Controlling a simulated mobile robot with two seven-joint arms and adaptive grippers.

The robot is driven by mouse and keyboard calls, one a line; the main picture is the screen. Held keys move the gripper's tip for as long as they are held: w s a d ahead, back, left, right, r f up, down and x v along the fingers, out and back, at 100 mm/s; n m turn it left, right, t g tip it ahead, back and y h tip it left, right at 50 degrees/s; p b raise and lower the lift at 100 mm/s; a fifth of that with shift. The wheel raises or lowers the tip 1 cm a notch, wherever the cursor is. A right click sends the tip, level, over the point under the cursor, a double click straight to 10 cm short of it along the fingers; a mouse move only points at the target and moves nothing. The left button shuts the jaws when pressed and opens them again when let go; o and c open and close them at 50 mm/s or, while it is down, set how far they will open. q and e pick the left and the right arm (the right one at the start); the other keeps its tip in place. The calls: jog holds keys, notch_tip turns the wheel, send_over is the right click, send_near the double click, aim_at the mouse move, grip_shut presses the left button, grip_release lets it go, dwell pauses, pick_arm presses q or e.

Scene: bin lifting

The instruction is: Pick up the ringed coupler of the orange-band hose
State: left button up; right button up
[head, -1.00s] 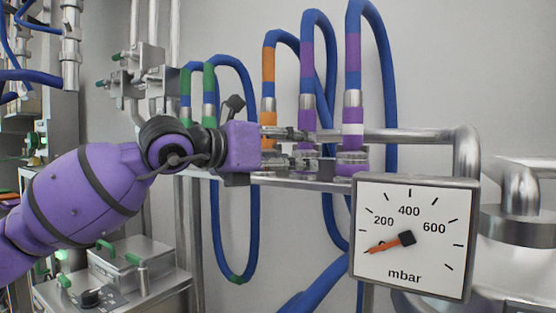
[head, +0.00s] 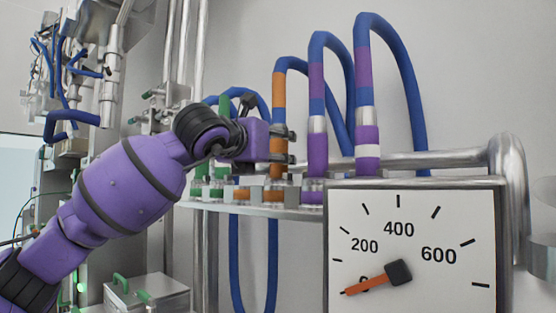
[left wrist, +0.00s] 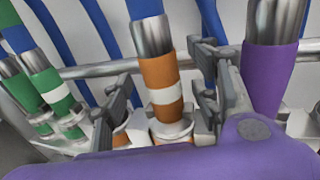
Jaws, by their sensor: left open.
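The orange-band hose (head: 279,88) arches up from the rail in the head view. Its orange coupler with a white ring (left wrist: 162,78) stands upright below a metal sleeve in the left wrist view. In the head view the lower part of this coupler (head: 274,190) shows under my fingers, and its ring is hidden. My left gripper (head: 284,145) is open at the coupler, and its fingers stand on either side of it in the left wrist view (left wrist: 165,88). I cannot tell whether they touch it. My right gripper is not in view.
A purple coupler (left wrist: 268,75) stands close beside the right finger. In the head view, a plain purple coupler (head: 317,150) and a white-ringed one (head: 367,138) stand to the right. Green couplers (left wrist: 50,92) are to the left. A large gauge (head: 415,245) fills the lower right.

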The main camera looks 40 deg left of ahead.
pick_arm(q)
jog(key=shift+w+a+r+p, duration=0.1)
jog(key=shift+w+p, duration=0.05)
jog(key=shift+w, duration=0.5)
jog(key=shift+w+a+r+p, duration=0.1)
jog(key=shift+w+p, duration=0.05)
jog(key=shift+w, duration=0.45)
jog(key=shift+w+f, duration=0.15)
jog(key=shift+w, duration=0.05)
grip_shut()
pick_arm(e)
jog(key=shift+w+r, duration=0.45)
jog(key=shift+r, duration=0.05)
